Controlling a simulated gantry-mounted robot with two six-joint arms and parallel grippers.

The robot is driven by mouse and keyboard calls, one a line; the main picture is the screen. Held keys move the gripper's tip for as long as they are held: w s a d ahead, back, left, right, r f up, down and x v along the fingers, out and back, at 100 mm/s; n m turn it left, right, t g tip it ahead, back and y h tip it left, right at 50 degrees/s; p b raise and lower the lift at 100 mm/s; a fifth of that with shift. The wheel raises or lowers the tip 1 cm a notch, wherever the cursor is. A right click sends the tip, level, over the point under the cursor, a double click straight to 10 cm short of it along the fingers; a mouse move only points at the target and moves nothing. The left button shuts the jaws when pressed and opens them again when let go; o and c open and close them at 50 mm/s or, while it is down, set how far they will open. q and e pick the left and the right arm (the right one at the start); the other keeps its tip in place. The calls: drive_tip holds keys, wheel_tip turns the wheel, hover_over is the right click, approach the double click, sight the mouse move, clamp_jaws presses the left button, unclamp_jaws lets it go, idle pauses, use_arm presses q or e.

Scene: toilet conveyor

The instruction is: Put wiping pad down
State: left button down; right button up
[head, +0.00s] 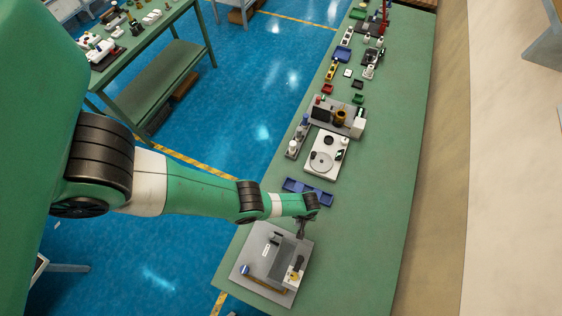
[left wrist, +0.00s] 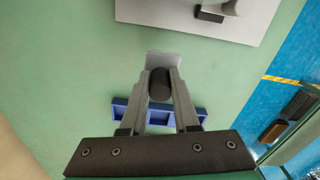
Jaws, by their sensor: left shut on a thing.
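My left gripper (left wrist: 160,76) is shut on a dark, rounded handle (left wrist: 159,88) in the left wrist view. A pale grey flat piece (left wrist: 165,56) shows just beyond the fingertips; together these look like the wiping pad. In the head view the left gripper (head: 301,233) hangs at the far edge of the grey base plate (head: 250,287), and the pad is too small to make out. A blue compartment tray (head: 308,192) lies on the green table beyond the gripper. The tray (left wrist: 119,110) also shows behind the fingers in the left wrist view. My right gripper is out of view.
A grey block fixture (head: 286,250) stands on the base plate. A white unit with a round disc (head: 322,161) stands beyond the blue tray, with several more parts farther along. The green table (head: 370,215) is clear on the right.

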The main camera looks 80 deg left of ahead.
use_arm(q)
drive_tip(key=shift+w+a, duration=0.1)
drive_tip(key=shift+a, duration=0.3)
drive_tip(key=s+a+f+n, duration=0.1)
drive_tip(key=s+a, duration=0.1)
drive_tip(key=s, duration=0.2)
drive_tip(key=s+a+f+n, duration=0.1)
drive_tip(key=s+a+n, duration=0.1)
drive_tip(key=s+a, duration=0.1)
drive_tip(key=s+a+f+n, duration=0.1)
drive_tip(key=s+a, duration=0.2)
drive_tip(key=s, duration=0.1)
drive_tip(key=shift+s+f+n, duration=0.15)
drive_tip(key=shift+s+n, duration=0.15)
drive_tip(key=shift+s, duration=0.05)
wheel_tip(320, 180, down, 5)
drive_tip(key=b, duration=0.5)
drive_tip(key=shift+f+b, duration=0.2)
drive_tip(key=shift+b, duration=0.15)
drive_tip(key=c, duration=0.7)
unclamp_jaws()
drive_tip(key=shift+o, duration=0.2)
